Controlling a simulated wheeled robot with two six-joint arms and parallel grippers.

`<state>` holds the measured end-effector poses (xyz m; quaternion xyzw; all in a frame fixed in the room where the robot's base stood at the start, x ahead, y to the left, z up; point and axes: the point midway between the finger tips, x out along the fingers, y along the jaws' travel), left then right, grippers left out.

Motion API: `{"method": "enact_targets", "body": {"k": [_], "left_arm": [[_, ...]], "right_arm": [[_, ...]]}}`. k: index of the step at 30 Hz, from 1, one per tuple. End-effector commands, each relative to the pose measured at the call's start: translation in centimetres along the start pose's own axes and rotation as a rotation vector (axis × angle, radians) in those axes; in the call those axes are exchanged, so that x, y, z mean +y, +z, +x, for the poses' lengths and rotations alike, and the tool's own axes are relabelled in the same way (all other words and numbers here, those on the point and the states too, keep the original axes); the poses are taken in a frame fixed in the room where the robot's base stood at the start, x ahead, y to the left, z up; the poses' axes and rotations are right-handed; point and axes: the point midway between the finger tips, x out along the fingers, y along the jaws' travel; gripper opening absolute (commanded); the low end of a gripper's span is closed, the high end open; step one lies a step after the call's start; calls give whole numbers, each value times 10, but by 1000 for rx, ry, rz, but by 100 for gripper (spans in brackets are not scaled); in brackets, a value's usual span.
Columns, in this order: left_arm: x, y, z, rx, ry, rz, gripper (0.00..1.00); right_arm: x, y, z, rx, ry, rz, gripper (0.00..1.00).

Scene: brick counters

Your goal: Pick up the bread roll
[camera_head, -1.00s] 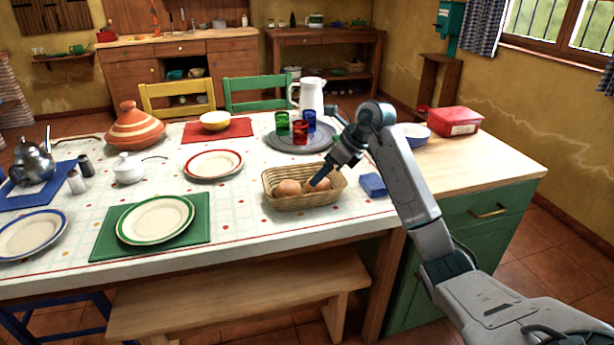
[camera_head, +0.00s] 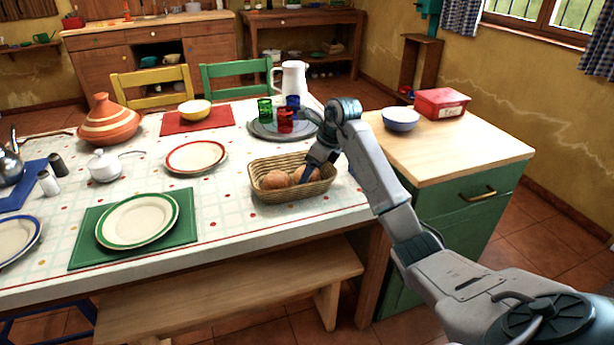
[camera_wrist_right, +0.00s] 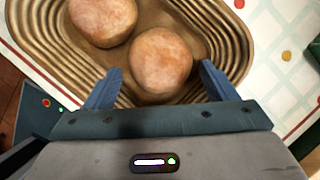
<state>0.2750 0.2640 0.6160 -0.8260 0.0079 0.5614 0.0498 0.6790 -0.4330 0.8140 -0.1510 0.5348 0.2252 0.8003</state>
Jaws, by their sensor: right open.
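Two round brown bread rolls lie in an oval wicker basket (camera_head: 262,183) on the table. The left roll (camera_head: 276,180) and the right roll (camera_head: 303,174) sit side by side; they also show in the right wrist view, one near the upper left (camera_wrist_right: 103,20) and one in the middle (camera_wrist_right: 161,60). My right gripper (camera_wrist_right: 158,82) is open, its two blue fingers reaching down into the basket on either side of the nearer roll. In the head view this gripper (camera_head: 310,172) is at the basket's right part and partly hides the right roll. My left gripper is not in view.
A tray (camera_head: 262,133) with colored glasses and a white pitcher (camera_head: 291,80) stand behind the basket. A red-rimmed plate (camera_head: 195,156) and a green-rimmed plate (camera_head: 138,220) lie to the left. A bowl (camera_head: 401,119) and a red box (camera_head: 441,103) stand on the right counter.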

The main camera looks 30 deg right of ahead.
Motion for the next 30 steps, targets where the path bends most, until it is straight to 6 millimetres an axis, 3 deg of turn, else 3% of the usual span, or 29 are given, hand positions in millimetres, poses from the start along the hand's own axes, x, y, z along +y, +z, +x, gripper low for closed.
{"method": "enact_targets", "body": {"k": [4, 11, 16, 26, 30], "left_arm": [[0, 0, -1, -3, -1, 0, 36], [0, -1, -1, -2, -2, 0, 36], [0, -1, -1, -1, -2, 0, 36], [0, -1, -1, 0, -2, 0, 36], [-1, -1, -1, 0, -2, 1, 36]], "right_arm": [[0, 0, 20, 0, 1, 1, 79], [0, 0, 22, -1, -1, 0, 79], [0, 0, 21, -1, -1, 0, 46], [0, 1, 20, -2, -1, 0, 45], [0, 7, 6, -3, -2, -1, 45]]}}
